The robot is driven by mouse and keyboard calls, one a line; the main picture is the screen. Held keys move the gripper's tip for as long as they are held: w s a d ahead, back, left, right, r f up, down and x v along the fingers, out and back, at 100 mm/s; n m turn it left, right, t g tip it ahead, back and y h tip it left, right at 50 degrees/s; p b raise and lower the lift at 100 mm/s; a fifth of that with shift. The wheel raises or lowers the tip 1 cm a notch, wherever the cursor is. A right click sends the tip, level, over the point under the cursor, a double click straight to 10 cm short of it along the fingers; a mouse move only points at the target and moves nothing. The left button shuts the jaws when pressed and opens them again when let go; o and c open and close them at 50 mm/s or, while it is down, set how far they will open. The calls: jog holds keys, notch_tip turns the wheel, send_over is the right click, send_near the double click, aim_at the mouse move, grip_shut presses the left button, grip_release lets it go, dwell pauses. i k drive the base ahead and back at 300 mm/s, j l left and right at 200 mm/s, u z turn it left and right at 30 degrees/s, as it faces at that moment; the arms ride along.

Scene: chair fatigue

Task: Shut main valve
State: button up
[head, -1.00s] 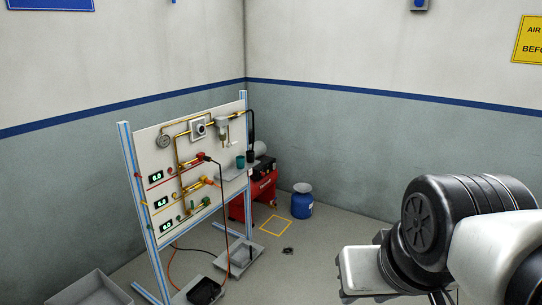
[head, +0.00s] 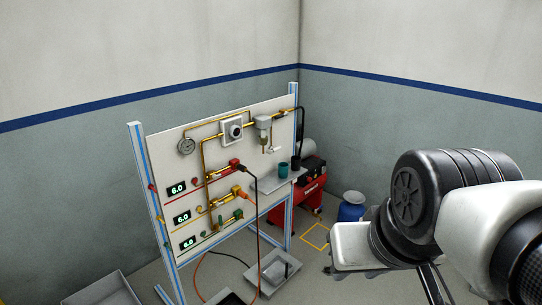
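A white panel (head: 162,150) in a blue-edged frame carries brass pipes and several valves. A round white-and-black fitting (head: 236,131) sits at its upper middle, and a filter unit (head: 264,124) with a small pale lever-like part (head: 273,150) below it sits at upper right. Red (head: 226,168), orange (head: 236,193) and green (head: 228,221) fittings line three lower branches. I cannot tell which part is the main valve or how it is set.
Three displays read 6.0, the top one (head: 177,187) beside the red line. A gauge (head: 187,146) is at upper left. A side shelf (head: 268,184) holds cups. A red compressor (head: 312,182) and blue tank (head: 352,207) stand behind. Trays (head: 105,290) and hoses lie low around the frame.

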aim_at(281, 116)
jog(key=i+j, duration=0.1)
jog(key=i, duration=0.35)
jog(key=i+j, duration=0.1)
jog(key=i, duration=0.4)
jog(key=i+l+u, duration=0.15)
jog(key=i+l, duration=0.15)
jog(key=i, duration=0.15)
jog(key=i+l+u, duration=0.15)
jog(key=i+l, duration=0.15)
jog(key=i, duration=0.15)
